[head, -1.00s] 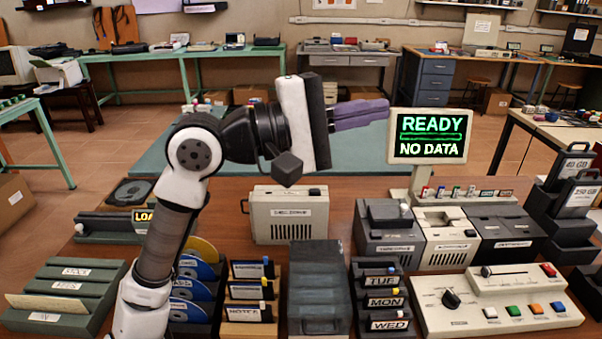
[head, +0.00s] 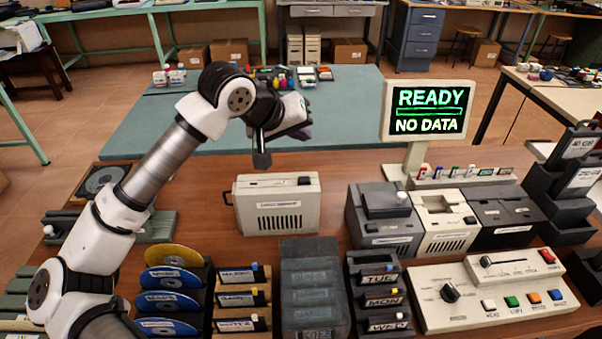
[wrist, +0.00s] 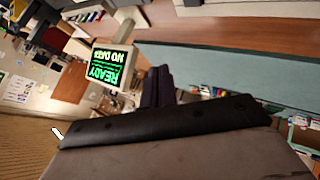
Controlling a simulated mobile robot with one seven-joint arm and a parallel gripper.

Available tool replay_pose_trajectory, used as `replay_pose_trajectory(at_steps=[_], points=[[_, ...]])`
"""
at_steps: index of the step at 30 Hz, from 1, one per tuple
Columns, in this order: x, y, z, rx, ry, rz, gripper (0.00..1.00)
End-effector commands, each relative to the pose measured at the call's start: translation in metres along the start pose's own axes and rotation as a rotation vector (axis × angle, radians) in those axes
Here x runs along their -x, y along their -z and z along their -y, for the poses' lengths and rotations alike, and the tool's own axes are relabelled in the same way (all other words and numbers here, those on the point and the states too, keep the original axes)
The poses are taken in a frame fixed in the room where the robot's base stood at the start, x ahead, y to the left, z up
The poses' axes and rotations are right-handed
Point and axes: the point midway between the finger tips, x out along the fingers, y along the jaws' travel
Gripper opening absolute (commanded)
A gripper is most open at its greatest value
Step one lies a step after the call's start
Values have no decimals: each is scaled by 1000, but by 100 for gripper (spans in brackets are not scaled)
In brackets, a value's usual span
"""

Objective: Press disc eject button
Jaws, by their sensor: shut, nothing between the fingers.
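A beige box (head: 278,215) with a handle on its left side, front vents and a small label, seemingly the disc drive, stands in the middle of the wooden table. A dark button-like spot (head: 305,181) shows on its top right. My gripper (head: 304,134) is above and behind the box, apart from it, and mostly hidden by my wrist in the head view. Its purple fingers (wrist: 157,87) show in the wrist view, shut together with nothing held. The box cannot be made out in the wrist view.
A screen (head: 428,110) reading "READY NO DATA" stands at right behind several machines. A control panel (head: 460,318) with coloured buttons is at front right. Discs (head: 165,278) in a rack, label holders and a dark case (head: 315,300) fill the front. Behind lies a green mat (head: 340,120).

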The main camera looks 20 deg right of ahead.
Motion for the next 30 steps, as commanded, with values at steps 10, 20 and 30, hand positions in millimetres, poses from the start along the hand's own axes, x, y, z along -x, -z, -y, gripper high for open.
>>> replay_pose_trajectory(at_steps=[10,20,30], points=[[-2,-2,1,2,-3,0,0],[-26,-19,18,4,-5,1,0],[-58,-43,42,2,-3,-1,0]])
